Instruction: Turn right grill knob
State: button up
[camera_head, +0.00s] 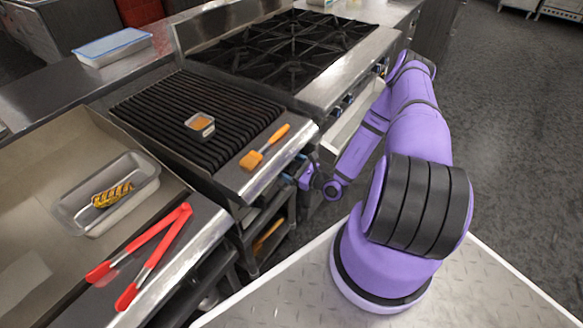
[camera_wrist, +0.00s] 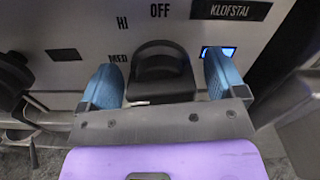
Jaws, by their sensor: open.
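A dark grill knob (camera_wrist: 160,70) sits on the metal front panel in the wrist view, below the label OFF, with HI and MED to its left. My gripper (camera_wrist: 160,80) is open, with one blue finger on each side of this knob and a visible gap on both sides. In the head view my gripper (camera_head: 296,170) is at the front face of the grill (camera_head: 185,115), near its right end. The knob itself is hidden there. I cannot tell how deep the fingers reach along the knob.
Another dark knob (camera_wrist: 14,78) is at the left edge of the wrist view. A blue-lit switch (camera_wrist: 227,53) is close to the right finger. An orange brush (camera_head: 264,148) lies on the grill's front ledge. Red tongs (camera_head: 145,250) lie left. The stove (camera_head: 300,50) stands beyond.

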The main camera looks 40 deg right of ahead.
jog(key=c, duration=0.9)
jog(key=shift+m, duration=0.3)
jog(key=m, duration=0.4)
jog(key=shift+d, duration=0.1)
jog(key=m, duration=0.5)
jog(key=shift+d+m, duration=0.1)
jog(key=shift+m, duration=0.3)
jog(key=m, duration=0.4)
jog(key=shift+f+m, duration=0.15)
jog(key=shift+m, duration=0.15)
jog(key=m, duration=0.4)
jog(key=shift+d+f+m, duration=0.1)
jog(key=shift+m, duration=0.3)
